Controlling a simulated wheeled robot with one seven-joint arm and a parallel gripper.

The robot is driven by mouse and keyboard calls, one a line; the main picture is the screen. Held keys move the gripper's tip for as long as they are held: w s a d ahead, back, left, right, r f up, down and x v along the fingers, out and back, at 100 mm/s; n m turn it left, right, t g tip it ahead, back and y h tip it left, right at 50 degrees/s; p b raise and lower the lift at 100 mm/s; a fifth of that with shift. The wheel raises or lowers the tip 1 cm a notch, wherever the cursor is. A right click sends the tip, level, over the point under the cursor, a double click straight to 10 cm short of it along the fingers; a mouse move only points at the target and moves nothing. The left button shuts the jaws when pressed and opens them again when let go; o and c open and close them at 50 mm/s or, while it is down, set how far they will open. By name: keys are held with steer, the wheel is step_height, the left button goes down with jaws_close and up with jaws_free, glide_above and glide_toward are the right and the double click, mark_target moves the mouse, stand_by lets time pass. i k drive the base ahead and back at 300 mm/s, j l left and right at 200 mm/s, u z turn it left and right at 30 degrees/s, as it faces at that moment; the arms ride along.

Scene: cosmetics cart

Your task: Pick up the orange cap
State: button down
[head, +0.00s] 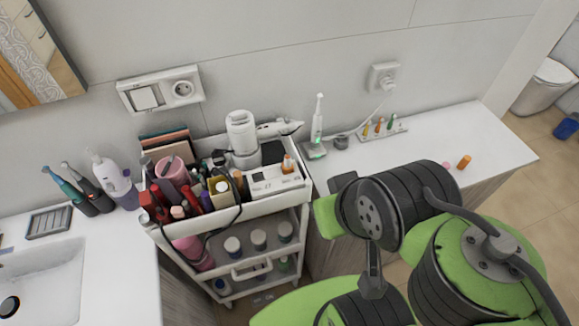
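A small orange cylinder (464,162), which looks like the orange cap, stands on the white counter (490,135) at the right, near its front edge. A small pink piece (446,165) lies just left of it. A bottle with an orange top (288,163) also stands in the cart's top tray. My green and black arm fills the lower right, in front of the counter. Its links come up close below the orange cylinder in the picture. I cannot make out the gripper's fingers, and nothing is seen to be held.
The white cart (262,209) is packed with cosmetics and a white appliance (242,135). An electric toothbrush (317,125) and a rack of coloured brush heads (383,128) stand along the wall. The counter right of the rack is mostly clear. A sink (45,285) is at the left.

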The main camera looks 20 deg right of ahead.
mark_target(464, 162)
steer(key=z, duration=2)
steer(key=u, duration=2)
steer(key=k+l+u, duration=0.4)
steer(key=k+l, duration=0.35)
steer(key=l+u, duration=0.15)
steer(key=l, duration=0.35)
steer(key=k+l+u, duration=0.15)
steer(key=l, duration=0.35)
steer(key=k+l+u, duration=0.15)
steer(key=l, duration=0.35)
